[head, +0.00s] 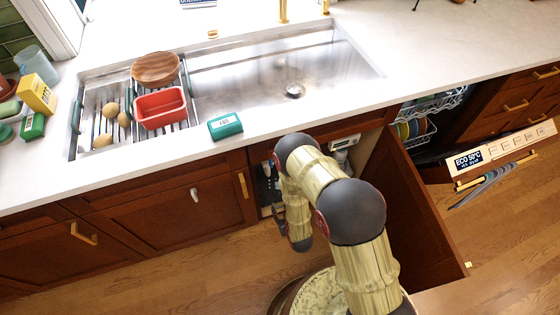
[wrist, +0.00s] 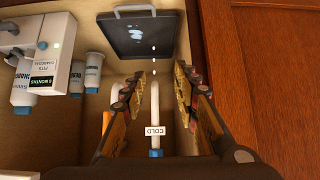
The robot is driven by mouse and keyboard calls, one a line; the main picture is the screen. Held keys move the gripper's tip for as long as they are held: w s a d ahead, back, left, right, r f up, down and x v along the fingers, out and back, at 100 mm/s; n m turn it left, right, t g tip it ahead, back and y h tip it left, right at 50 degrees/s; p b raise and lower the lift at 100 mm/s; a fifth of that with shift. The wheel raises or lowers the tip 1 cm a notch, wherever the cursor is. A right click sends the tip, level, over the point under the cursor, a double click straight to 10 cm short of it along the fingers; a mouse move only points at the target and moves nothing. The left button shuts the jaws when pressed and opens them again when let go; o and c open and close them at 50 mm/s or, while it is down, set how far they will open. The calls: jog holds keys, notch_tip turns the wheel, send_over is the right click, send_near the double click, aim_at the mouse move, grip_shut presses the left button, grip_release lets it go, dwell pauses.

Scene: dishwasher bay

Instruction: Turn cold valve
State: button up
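In the wrist view a white pipe (wrist: 155,98) runs between the fingers of my gripper (wrist: 154,80). A white tag reading COLD (wrist: 155,130) hangs on it, upside down in the picture. A small blue part (wrist: 155,153) shows just below the tag, close to my palm; I cannot tell its full shape. My gripper is open, with one finger on each side of the pipe and a visible gap to both. In the head view my arm reaches down into the open cabinet under the sink, and the valve is hidden.
A dark tray (wrist: 138,38) with wet patches lies beyond the fingertips, with white drops near it. White filter canisters (wrist: 92,72) and a labelled white unit (wrist: 55,60) stand left. An open cabinet door (head: 415,215) is right of my arm. The dishwasher (head: 500,160) is open.

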jog(key=w+r+t+y, duration=0.1)
jog(key=w+r+t, duration=0.3)
jog(key=r, duration=0.4)
jog(key=w+r+t+y, duration=0.1)
jog(key=w+r+t, duration=0.3)
jog(key=r, duration=0.4)
jog(key=b+x, duration=0.2)
jog(key=x, duration=0.6)
jog(key=shift+a+r+b, duration=0.2)
jog(key=shift+a+b, duration=0.05)
jog(key=shift+b, duration=0.1)
jog(key=shift+c, duration=1.4)
grip_shut()
